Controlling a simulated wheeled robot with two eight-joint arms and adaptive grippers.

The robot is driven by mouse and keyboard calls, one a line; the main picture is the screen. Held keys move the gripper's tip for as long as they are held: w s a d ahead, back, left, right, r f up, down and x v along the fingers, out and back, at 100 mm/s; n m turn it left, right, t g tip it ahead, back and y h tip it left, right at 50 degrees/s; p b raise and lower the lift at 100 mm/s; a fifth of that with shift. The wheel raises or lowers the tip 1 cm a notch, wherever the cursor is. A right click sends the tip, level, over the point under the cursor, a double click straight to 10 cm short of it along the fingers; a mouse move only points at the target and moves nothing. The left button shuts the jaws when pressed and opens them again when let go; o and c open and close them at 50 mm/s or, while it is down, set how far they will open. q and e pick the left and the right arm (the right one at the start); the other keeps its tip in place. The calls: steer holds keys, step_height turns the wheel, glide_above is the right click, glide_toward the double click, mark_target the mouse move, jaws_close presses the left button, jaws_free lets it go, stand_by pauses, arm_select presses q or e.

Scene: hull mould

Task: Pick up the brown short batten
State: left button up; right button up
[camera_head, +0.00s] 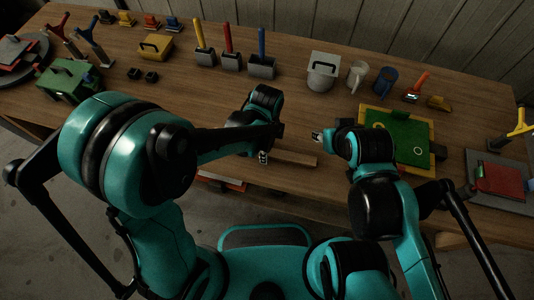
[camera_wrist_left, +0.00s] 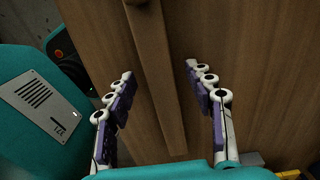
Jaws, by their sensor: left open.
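The brown short batten (camera_head: 293,158) lies on the wooden table near its front edge, its left part hidden by my left arm in the head view. In the left wrist view the batten (camera_wrist_left: 160,90) runs lengthwise between the two fingers. My left gripper (camera_wrist_left: 159,72) is open around it, with a gap on each side. In the head view only a fingertip of my left gripper (camera_head: 263,157) shows, at the batten's left part. My right gripper (camera_head: 318,137) is behind the batten's right end, mostly hidden by its own arm; its opening cannot be made out.
A green board in a yellow frame (camera_head: 408,138) lies right of my right gripper. A grey container (camera_head: 322,73), a white mug (camera_head: 356,76) and a blue mug (camera_head: 384,82) stand at the back. A green toolbox (camera_head: 68,80) is at left. Table around the batten is mostly clear.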

arm_select(q)
steer(key=shift+f, duration=0.4)
steer(key=shift+r, duration=0.1)
jaws_close()
steer(key=shift+r, duration=0.1)
